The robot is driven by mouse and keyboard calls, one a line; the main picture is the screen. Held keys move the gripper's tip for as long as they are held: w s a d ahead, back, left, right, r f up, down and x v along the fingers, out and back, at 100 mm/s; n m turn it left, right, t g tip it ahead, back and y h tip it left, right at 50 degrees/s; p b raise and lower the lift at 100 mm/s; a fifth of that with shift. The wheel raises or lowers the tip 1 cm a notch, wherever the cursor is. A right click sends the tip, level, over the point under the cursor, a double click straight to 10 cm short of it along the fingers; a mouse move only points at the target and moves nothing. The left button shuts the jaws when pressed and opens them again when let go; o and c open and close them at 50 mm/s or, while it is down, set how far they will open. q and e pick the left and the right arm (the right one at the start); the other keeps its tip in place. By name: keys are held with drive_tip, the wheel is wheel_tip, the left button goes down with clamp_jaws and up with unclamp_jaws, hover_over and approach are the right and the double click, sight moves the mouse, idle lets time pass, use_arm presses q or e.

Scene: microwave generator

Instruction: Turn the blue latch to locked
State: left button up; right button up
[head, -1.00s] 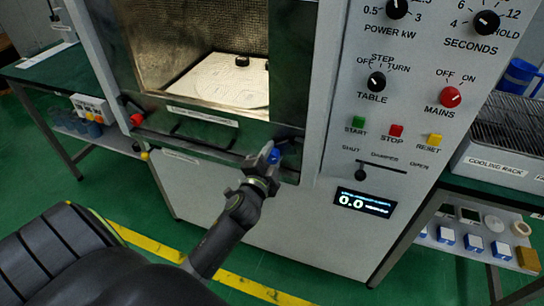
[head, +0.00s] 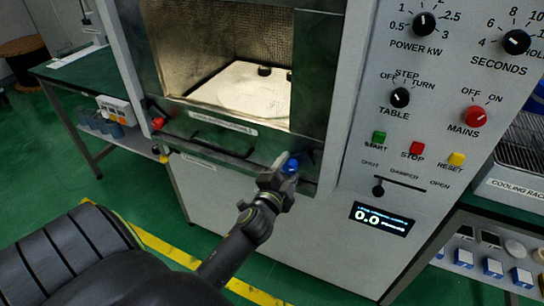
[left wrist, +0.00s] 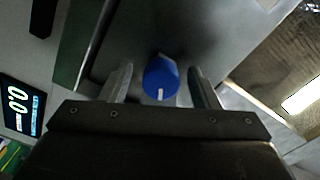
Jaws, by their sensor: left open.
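The blue latch (head: 290,166) is a round knob at the lower right corner of the microwave generator's door frame. In the left wrist view the blue latch (left wrist: 160,77) sits between my two fingers, with a white mark at its lower edge. My left gripper (head: 282,172) is at the latch, its fingers apart on either side of the knob. In the left wrist view the left gripper (left wrist: 161,84) shows a gap on each side of the knob. My right gripper is not in view.
The control panel has a red mains knob (head: 475,117), a table knob (head: 400,97) and a damper slider (head: 378,190). A display (head: 382,218) reads 0.0. A red knob (head: 158,123) is at the door's left. A cooling rack (head: 520,165) stands at the right.

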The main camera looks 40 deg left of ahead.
use_arm(q)
drive_tip(key=v, duration=1.6)
drive_tip(key=shift+d, duration=0.15)
drive_tip(key=s+f+n+g+h+p, duration=0.15)
drive_tip(key=f+g, duration=0.25)
drive_tip(key=f, duration=1.1)
drive_tip(key=s+f+n+g+h, duration=0.1)
drive_tip(key=s+f+n+g, duration=0.2)
drive_tip(key=f, duration=1.1)
drive_tip(key=s+f+n+g, duration=0.3)
drive_tip(key=s+f+g, duration=0.1)
drive_tip(key=s+f, duration=0.6)
drive_tip(key=s+a+f+n+g, duration=0.1)
drive_tip(key=s+f+n+g, duration=0.2)
drive_tip(key=s+f, duration=0.7)
drive_tip(key=s+g, duration=0.2)
drive_tip(key=s, duration=0.2)
drive_tip(key=shift+s+a+p, duration=0.2)
drive_tip(key=shift+s+p, duration=0.05)
drive_tip(key=shift+p, duration=0.05)
drive_tip(key=shift+h, duration=0.25)
